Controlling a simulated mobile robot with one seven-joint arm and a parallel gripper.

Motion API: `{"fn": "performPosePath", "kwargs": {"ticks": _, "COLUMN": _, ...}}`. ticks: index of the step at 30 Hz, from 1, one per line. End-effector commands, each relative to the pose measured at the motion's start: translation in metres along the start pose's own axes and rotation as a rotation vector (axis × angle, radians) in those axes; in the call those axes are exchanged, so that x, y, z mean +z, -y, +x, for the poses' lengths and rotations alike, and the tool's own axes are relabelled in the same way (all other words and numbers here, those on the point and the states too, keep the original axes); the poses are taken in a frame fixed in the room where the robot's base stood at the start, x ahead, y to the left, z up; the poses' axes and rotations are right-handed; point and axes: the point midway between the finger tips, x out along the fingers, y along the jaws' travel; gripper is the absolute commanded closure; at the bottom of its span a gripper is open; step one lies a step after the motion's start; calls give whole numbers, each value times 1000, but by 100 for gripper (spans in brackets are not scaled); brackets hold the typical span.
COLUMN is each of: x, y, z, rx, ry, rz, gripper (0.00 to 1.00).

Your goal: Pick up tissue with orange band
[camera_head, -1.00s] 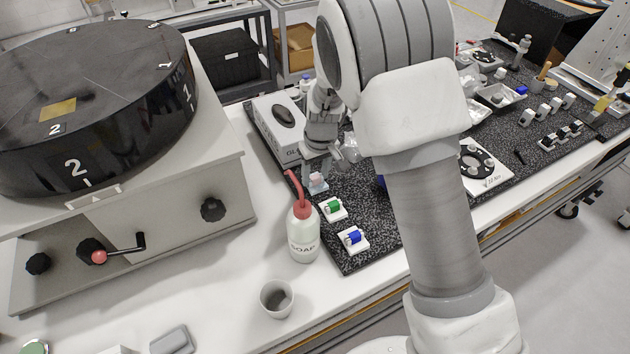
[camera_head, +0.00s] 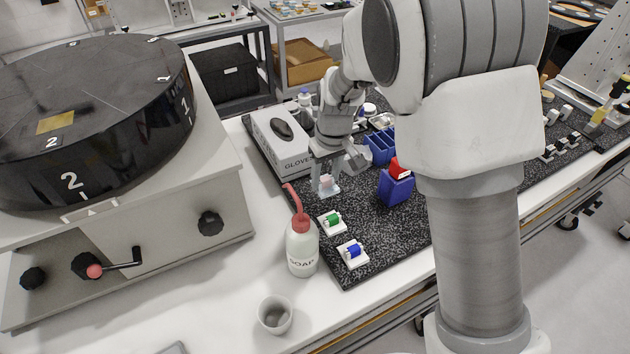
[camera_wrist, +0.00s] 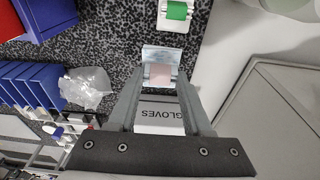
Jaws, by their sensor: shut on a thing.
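The tissue with the orange band (camera_head: 328,187) is a small white piece whose band looks pale pink-orange. My gripper (camera_wrist: 162,78) is shut on it in the wrist view, with the tissue between the fingertips. In the head view my gripper (camera_head: 327,180) points down and holds it apparently a little above the black speckled mat. The fingers hide part of it. A tissue with a green band (camera_head: 331,222) and one with a blue band (camera_head: 352,252) lie on the mat, nearer the front; the green one also shows in the wrist view (camera_wrist: 177,11).
A gloves box (camera_head: 277,140) stands behind the tissues. A soap bottle (camera_head: 301,252) with a red spout stands left of the mat, with a white cup (camera_head: 275,314) in front. Blue bins (camera_head: 397,186) stand to the right. A large black drum (camera_head: 90,110) fills the left.

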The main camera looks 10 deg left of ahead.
Motion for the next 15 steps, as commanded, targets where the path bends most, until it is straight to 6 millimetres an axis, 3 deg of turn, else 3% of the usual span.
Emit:
{"fn": "performPosePath", "kwargs": {"ticks": 6, "x": 31, "y": -18, "z": -28, "rx": 0, "ry": -3, "rz": 2, "gripper": 100}}
{"fn": "performPosePath", "kwargs": {"ticks": 15, "x": 59, "y": -34, "z": -54, "rx": 0, "ry": -1, "rz": 0, "gripper": 100}}
